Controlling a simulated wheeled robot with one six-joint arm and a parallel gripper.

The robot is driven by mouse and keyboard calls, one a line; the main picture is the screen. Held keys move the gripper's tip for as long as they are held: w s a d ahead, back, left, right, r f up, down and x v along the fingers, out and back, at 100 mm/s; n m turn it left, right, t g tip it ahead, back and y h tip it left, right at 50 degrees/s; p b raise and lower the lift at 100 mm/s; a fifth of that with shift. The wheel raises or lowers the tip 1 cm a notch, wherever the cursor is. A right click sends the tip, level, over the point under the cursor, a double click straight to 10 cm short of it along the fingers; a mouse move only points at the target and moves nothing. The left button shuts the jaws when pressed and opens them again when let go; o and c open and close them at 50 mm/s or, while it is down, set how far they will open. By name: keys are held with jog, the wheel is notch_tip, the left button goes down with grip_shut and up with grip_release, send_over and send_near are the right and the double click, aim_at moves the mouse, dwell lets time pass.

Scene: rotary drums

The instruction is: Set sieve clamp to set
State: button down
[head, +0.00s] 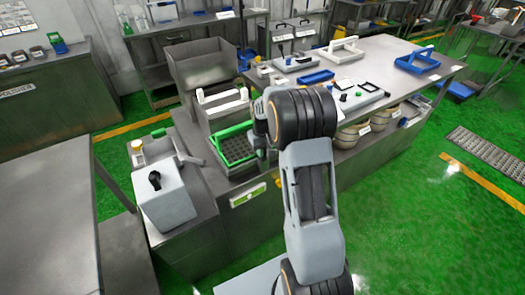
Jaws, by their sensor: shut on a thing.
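My gripper (262,154) points down at the right edge of a green-rimmed tray (222,133) with a dark, grid-like inside. The gripper is shut on a small part beside this tray. My wrist and fingers cover most of that part, so its shape and setting cannot be made out. I cannot tell for sure that it is the sieve clamp, and no clamp shows clearly elsewhere.
A grey box with a black knob (166,196) stands left of the tray. A white-handled carrier (222,98) and an open metal bin (205,66) are behind it. A steel table (405,55) with trays and devices extends right.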

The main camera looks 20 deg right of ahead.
jog(key=shift+n, duration=0.7)
jog(key=c, duration=1.1)
grip_release()
notch_tip(320, 180, up, 14)
jog(key=shift+f, duration=0.1)
jog(key=s+a+t, duration=0.1)
jog(key=s+a, duration=0.2)
jog(key=s, duration=0.4)
jog(key=s+a+m+t, duration=0.1)
jog(key=s+a, duration=0.3)
jog(key=s, duration=0.3)
jog(key=s+a+t, duration=0.1)
jog(key=s+a, duration=0.3)
jog(key=s, duration=0.4)
jog(key=shift+m+t+p, duration=0.3)
